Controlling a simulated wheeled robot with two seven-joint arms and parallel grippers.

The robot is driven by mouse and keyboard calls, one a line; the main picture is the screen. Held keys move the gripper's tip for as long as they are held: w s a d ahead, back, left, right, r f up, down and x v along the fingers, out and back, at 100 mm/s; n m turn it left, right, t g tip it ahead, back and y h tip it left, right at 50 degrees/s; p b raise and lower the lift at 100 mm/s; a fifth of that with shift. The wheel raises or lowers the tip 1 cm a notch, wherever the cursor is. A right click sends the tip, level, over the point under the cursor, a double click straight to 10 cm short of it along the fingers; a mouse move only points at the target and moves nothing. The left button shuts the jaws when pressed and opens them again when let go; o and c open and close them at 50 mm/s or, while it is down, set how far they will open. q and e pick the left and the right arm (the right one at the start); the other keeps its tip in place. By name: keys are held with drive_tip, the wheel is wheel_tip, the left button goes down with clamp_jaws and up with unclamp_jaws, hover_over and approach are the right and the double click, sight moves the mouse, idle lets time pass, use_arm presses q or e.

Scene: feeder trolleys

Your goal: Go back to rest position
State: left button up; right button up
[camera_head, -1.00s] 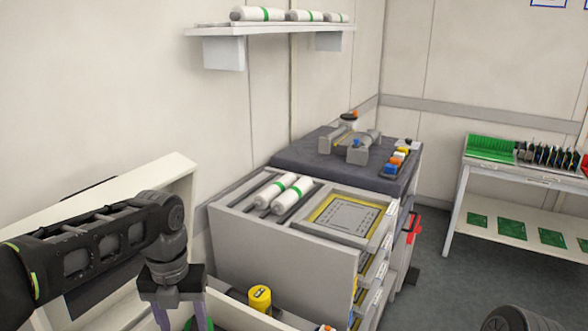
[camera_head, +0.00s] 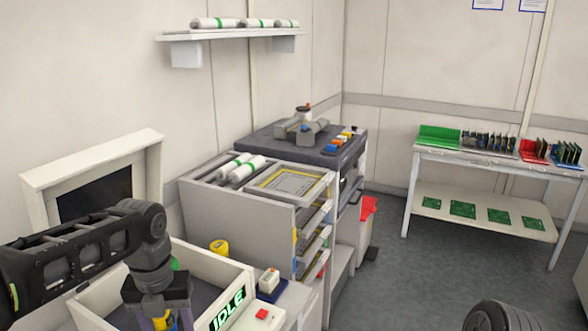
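My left arm comes in from the left, with its gripper (camera_head: 165,325) pointing down at the bottom edge. Its purple fingers stand apart and their tips are cut off by the frame. Something yellow shows between the fingers; it looks to lie behind or below them, and I cannot tell whether it touches them. My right gripper is out of view; only a dark rounded part, likely of my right arm, shows at the bottom right.
A white bin (camera_head: 205,262) with an IDLE display lies by the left gripper, beside a yellow canister (camera_head: 219,247). A grey feeder trolley (camera_head: 235,215) and dark-topped machine (camera_head: 262,141) stand beyond. A table (camera_head: 470,157) with circuit boards is at right. Floor (camera_head: 395,270) between is clear.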

use_arm(q)
drive_tip(key=s+d+f+n+h, duration=0.1)
drive_tip(key=d+f+n, duration=0.4)
drive_tip(key=f, duration=0.4)
drive_tip(key=s+d+f+n+h, duration=0.1)
drive_tip(key=d+f+n, duration=0.2)
drive_tip(key=f+n, duration=0.45)
drive_tip(key=s+d+f+n+h, duration=0.2)
drive_tip(key=d+f+n, duration=0.25)
drive_tip(key=f, duration=0.55)
drive_tip(key=s+d+f+n, duration=0.3)
drive_tip(key=s+f+n, duration=1)
drive_tip(key=n, duration=0.6)
drive_tip(key=shift+s, duration=0.95)
drive_tip(key=shift+f, duration=0.1)
